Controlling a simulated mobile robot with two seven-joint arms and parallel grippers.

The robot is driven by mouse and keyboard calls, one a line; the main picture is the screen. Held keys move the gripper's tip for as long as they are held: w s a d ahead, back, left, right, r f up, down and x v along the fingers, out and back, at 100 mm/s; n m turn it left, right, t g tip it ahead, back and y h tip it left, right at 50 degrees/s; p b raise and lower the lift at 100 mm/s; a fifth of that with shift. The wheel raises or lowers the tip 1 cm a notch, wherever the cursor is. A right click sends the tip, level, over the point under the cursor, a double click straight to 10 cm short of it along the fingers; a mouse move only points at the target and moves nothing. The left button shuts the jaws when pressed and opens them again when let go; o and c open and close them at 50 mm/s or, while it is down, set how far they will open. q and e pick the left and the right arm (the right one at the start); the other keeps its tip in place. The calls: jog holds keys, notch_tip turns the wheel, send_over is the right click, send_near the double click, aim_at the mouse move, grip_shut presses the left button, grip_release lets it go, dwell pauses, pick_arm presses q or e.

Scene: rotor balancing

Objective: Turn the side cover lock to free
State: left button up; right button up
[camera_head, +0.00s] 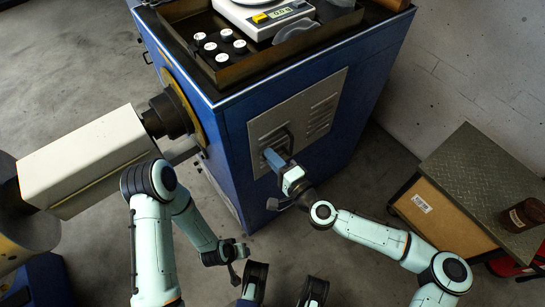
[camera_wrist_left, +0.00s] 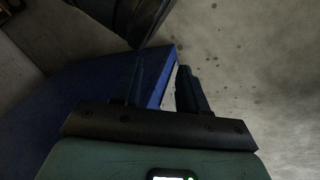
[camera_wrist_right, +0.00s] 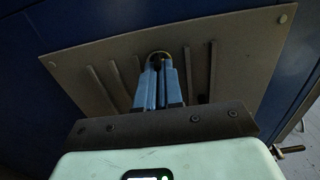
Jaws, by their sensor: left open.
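The side cover (camera_head: 318,108) is a grey slotted plate on the front face of the blue machine. It also fills much of the right wrist view (camera_wrist_right: 245,45). A dark handle (camera_head: 283,139) stands out from it. My right gripper (camera_head: 274,158) is at this handle; in the right wrist view its blue fingers (camera_wrist_right: 159,85) are close together at the handle and hide most of it. I cannot make out the lock or its setting for certain. My left gripper (camera_wrist_left: 162,82) is open and empty, low in front of the machine, away from the cover.
A tray (camera_head: 253,66) with several white-topped pots and a scale (camera_head: 270,15) is on top of the machine. A white spindle housing (camera_head: 90,160) is at left. A cart (camera_head: 480,180) with a brown jar (camera_head: 524,215) stands at right. Grey floor is free between.

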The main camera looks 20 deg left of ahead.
jog(key=o, duration=0.4)
jog(key=shift+o, duration=0.2)
jog(key=shift+s, duration=0.1)
pick_arm(q)
jog(key=shift+s+d+r+p, duration=0.35)
jog(key=shift+r+p, duration=0.15)
jog(key=shift+r, duration=0.1)
jog(key=shift+s+d+r+p, duration=0.3)
jog(key=shift+r+p, duration=0.15)
jog(key=shift+r, duration=0.15)
pick_arm(e)
jog(key=v, duration=1.3)
jog(key=shift+d, duration=0.1)
